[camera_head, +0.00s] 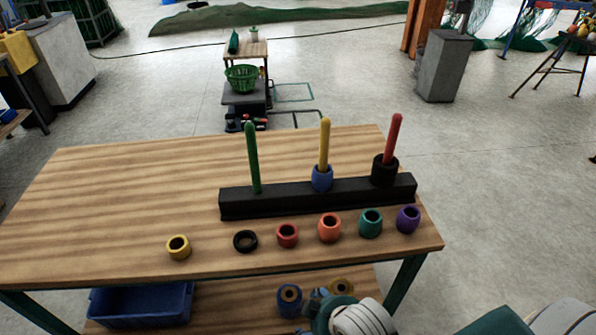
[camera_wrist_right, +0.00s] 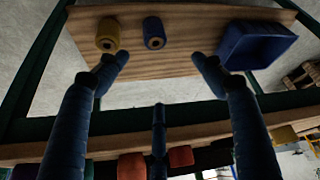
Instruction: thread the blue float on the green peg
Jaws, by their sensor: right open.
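The green peg (camera_head: 252,158) stands bare at the left end of the black rack (camera_head: 290,200). One blue float (camera_head: 321,178) sits around the base of the yellow peg (camera_head: 324,140). Another blue float (camera_head: 289,300) stands on the lower shelf under the table; it also shows in the right wrist view (camera_wrist_right: 153,32). My right gripper (camera_wrist_right: 160,65) is open and empty, its fingers pointing toward the lower shelf, apart from that float. In the head view my right arm partly covers the shelf. My left gripper is not in view.
A black float (camera_head: 384,170) is around the red peg (camera_head: 393,135). Yellow (camera_head: 179,247), black, red, orange, teal and purple floats stand along the table's front. The lower shelf also holds a yellow float (camera_wrist_right: 107,35) and a blue bin (camera_wrist_right: 257,45). The table's left side is clear.

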